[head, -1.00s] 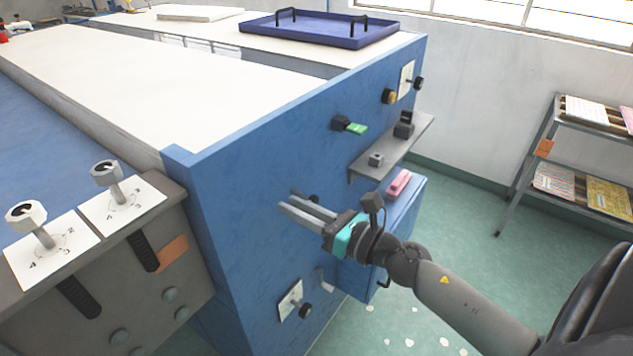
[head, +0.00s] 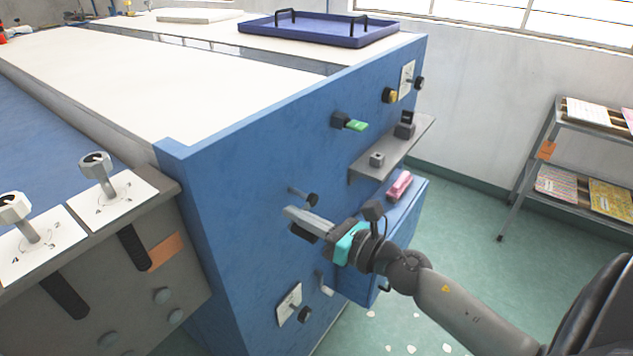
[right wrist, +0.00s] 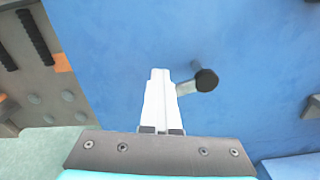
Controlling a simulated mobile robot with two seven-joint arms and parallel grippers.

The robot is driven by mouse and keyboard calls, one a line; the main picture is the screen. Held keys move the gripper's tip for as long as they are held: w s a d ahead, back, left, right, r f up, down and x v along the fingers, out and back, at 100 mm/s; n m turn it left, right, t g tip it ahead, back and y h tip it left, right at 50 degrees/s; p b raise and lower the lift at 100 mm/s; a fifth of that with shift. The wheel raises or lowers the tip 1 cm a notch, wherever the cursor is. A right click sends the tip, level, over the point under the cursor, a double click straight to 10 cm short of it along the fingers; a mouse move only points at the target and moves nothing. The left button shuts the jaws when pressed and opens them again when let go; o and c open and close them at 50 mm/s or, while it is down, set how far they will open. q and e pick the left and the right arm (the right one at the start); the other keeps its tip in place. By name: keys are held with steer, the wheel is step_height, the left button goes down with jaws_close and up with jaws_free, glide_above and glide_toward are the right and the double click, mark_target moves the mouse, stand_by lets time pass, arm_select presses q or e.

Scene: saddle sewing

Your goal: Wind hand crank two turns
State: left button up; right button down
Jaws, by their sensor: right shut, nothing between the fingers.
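A small crank with a grey arm and a black knob (head: 312,200) sticks out of the blue side panel (head: 240,180). It also shows in the right wrist view, its black knob (right wrist: 207,80) just right of the fingertips. My right gripper (head: 288,212) is at the panel, slightly below and left of the crank knob in the head view. Its two pale fingers (right wrist: 160,72) are together with nothing between them, apart from the knob. Whether a fingertip touches the crank's arm or the panel I cannot tell. My left gripper is out of view.
A grey shelf (head: 358,174) and a blue box with a pink object (head: 400,185) lie right of the gripper. A white dial plate (head: 289,304) and a pale handle (head: 325,284) are below.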

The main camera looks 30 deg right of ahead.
steer(key=shift+d+f, duration=0.1)
steer(key=shift+f, duration=0.3)
steer(key=shift+w+d+f+b, duration=0.25)
steer(key=shift+d+f+b, duration=0.35)
steer(key=shift+b, duration=0.4)
steer(key=shift+a, duration=0.1)
steer(key=shift+f, duration=0.1)
steer(key=shift+w+d+f+b, duration=0.35)
steer(key=shift+d+b, duration=0.3)
steer(key=shift+b, duration=0.1)
